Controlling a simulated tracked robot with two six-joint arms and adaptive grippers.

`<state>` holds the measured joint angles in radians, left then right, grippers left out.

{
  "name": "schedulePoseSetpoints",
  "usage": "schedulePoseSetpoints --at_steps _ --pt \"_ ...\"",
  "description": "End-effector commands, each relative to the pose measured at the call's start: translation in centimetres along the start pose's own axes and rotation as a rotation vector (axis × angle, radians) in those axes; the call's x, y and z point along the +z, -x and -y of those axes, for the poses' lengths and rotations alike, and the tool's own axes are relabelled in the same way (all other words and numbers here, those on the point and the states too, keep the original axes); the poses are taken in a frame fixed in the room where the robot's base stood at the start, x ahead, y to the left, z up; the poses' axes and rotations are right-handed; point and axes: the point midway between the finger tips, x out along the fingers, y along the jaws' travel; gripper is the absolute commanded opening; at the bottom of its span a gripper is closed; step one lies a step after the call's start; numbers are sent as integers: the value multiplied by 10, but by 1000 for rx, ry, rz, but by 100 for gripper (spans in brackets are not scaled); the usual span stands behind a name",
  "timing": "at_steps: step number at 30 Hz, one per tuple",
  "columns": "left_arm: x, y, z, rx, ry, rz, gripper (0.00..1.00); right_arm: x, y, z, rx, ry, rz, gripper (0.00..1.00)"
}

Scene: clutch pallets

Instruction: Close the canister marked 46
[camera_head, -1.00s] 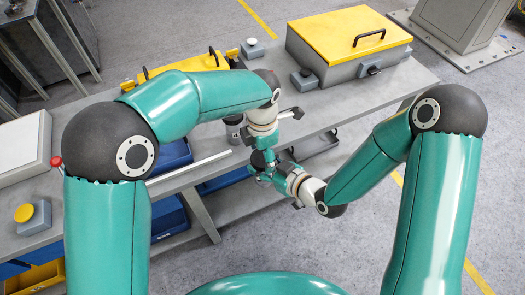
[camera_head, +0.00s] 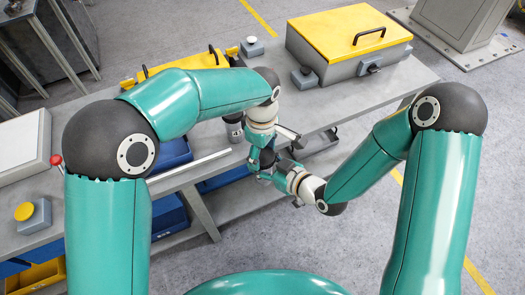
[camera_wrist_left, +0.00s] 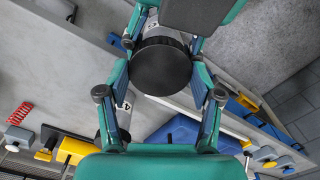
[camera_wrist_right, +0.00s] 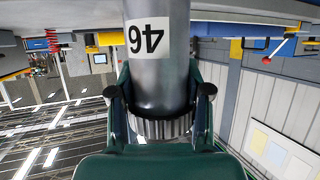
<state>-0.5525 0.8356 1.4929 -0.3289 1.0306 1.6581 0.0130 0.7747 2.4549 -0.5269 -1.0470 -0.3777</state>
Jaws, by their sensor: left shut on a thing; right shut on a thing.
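The silver canister marked 46 (camera_wrist_right: 160,70) fills the middle of the right wrist view, its label upside down there. A black band and a ribbed part show at its lower end in that view. My right gripper (camera_wrist_right: 160,118) is shut on the canister, one finger on each side. In the left wrist view a round black lid (camera_wrist_left: 160,66) sits between the fingers of my left gripper (camera_wrist_left: 160,75), which is shut on it. In the head view my left gripper (camera_head: 264,160) and right gripper (camera_head: 283,174) meet closely, hiding most of the canister. Whether the lid is seated cannot be told.
Another dark-topped canister (camera_head: 235,130) with a white label stands on the grey table (camera_head: 325,105) beside my left wrist. A yellow-lidded box (camera_head: 345,45) stands at the back right. Blue bins (camera_head: 168,218) are under the table. Floor to the right is clear.

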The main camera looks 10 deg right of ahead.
Motion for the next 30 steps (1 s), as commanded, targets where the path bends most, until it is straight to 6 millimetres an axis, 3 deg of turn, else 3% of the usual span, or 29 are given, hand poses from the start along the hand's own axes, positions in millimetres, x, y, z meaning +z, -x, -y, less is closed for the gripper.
schedulePoseSetpoints --at_steps 13,18,26,27,30 --pt "-2 -1 -2 1 -925 -5 24 -1 1 1 -3 1 -2 0" --pt "-3 -1 -2 0 -1072 -6 24 -1 1 1 -3 1 -2 0" --pt "-3 -1 -2 1 -1081 -6 24 -1 1 2 -5 2 -2 0" --pt "-3 -1 -2 1 -1081 -6 67 -1 1 2 -5 2 -2 0" --pt "-3 -1 -2 0 -1080 -5 84 -1 1 2 -4 2 -2 0"
